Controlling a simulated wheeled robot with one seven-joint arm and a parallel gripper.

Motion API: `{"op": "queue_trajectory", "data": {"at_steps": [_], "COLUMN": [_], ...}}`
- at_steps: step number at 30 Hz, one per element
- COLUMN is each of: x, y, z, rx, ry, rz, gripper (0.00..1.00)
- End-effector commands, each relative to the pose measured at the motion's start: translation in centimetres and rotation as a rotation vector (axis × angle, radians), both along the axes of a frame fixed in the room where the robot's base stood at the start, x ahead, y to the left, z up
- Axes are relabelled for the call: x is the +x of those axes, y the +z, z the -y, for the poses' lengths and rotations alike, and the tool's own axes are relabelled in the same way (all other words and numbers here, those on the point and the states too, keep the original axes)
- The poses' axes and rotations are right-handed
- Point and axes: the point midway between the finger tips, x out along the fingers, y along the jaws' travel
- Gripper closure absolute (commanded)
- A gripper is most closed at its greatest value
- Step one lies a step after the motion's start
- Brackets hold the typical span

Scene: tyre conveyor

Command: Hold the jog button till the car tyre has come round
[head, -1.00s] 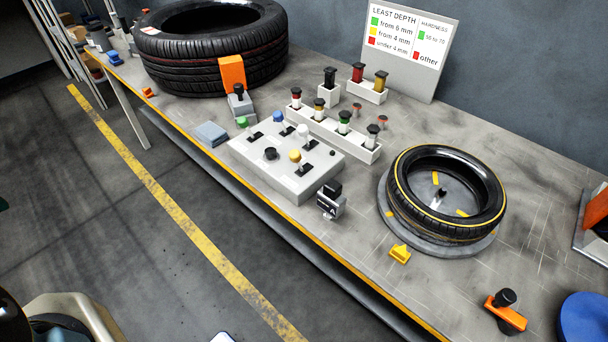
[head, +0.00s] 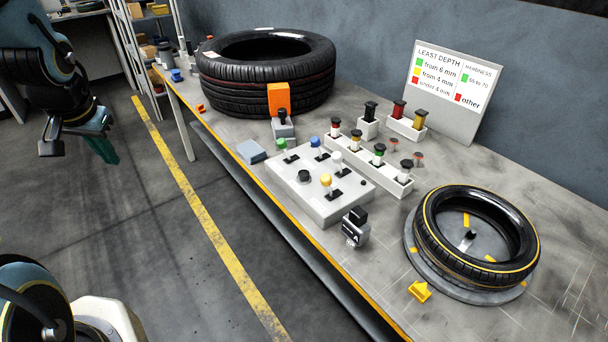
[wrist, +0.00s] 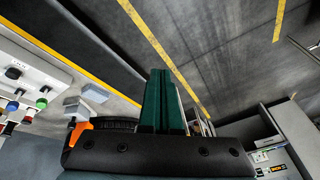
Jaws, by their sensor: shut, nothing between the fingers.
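A grey control box (head: 335,205) on the bench carries a black round button (head: 304,176) and several levers with green, blue, white and yellow knobs. I cannot read which control is the jog button. A large black tyre (head: 265,95) lies flat at the bench's far end. A smaller tyre with a yellow stripe (head: 440,245) lies on a round grey plate at the right. My gripper (head: 104,150), with green fingers, hangs over the floor at the left, well away from the box. In the wrist view the fingers (wrist: 164,78) are together and empty; the box (wrist: 35,65) is at the left.
A rack of colour-banded stamps (head: 372,162) stands behind the control box. An orange block (head: 279,98) stands by the large tyre. A sign (head: 448,90) leans at the back. A small black-and-grey device (head: 355,228) sits at the bench edge. The floor beside the bench is clear.

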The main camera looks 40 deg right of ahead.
Motion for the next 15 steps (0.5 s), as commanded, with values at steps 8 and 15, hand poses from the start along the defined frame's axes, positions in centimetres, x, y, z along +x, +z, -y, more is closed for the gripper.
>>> {"op": "queue_trajectory", "data": {"at_steps": [8, 15], "x": [0.9, -5.6], "y": [-2.6, -4.6], "z": [18.9, 31.8], "rx": [-0.037, -0.145], "ry": [-0.735, -1.234], "rz": [0.243, 0.38], "gripper": [1.0, 1.0]}}
